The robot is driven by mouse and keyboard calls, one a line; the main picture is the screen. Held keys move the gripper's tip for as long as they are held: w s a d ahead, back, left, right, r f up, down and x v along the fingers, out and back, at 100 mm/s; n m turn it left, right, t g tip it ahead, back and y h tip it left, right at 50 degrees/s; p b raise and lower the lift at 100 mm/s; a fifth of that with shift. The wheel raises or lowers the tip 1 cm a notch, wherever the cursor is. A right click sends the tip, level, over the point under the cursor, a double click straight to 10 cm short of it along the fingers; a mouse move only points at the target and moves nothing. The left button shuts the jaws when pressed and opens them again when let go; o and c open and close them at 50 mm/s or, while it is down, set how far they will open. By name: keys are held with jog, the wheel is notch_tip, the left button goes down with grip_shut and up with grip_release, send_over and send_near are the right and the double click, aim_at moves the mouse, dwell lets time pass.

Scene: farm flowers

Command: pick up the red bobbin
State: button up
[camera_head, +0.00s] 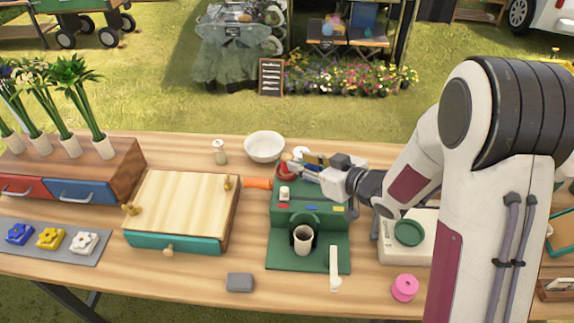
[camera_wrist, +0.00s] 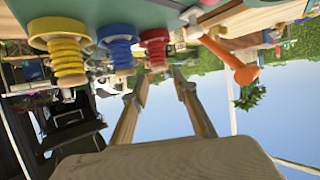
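The red bobbin (camera_wrist: 154,48) hangs in the upper middle of the wrist view, which looks upside down, beside a blue bobbin (camera_wrist: 120,50) and a yellow bobbin (camera_wrist: 64,58). In the head view, a red part (camera_head: 286,170), likely the same bobbin, shows at the back left of the green stand (camera_head: 308,257). My gripper (camera_wrist: 158,78) is open, its two fingers apart. The red bobbin appears between and beyond the fingertips, and I see no contact. In the head view, my gripper (camera_head: 297,169) reaches over the stand from the right and partly hides the bobbins.
An orange handle (camera_head: 257,183) sticks out left of the stand. A white bowl (camera_head: 265,147) stands behind, and a wooden-topped box (camera_head: 181,203) lies left. A pink spool (camera_head: 404,287) lies on the table (camera_head: 201,284) front right.

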aim_at(291, 159)
jog(key=shift+w+a+f, duration=0.15)
jog(key=shift+w, duration=0.1)
jog(key=shift+x, duration=2.55)
jog(key=shift+f, duration=0.2)
jog(key=c, duration=0.7)
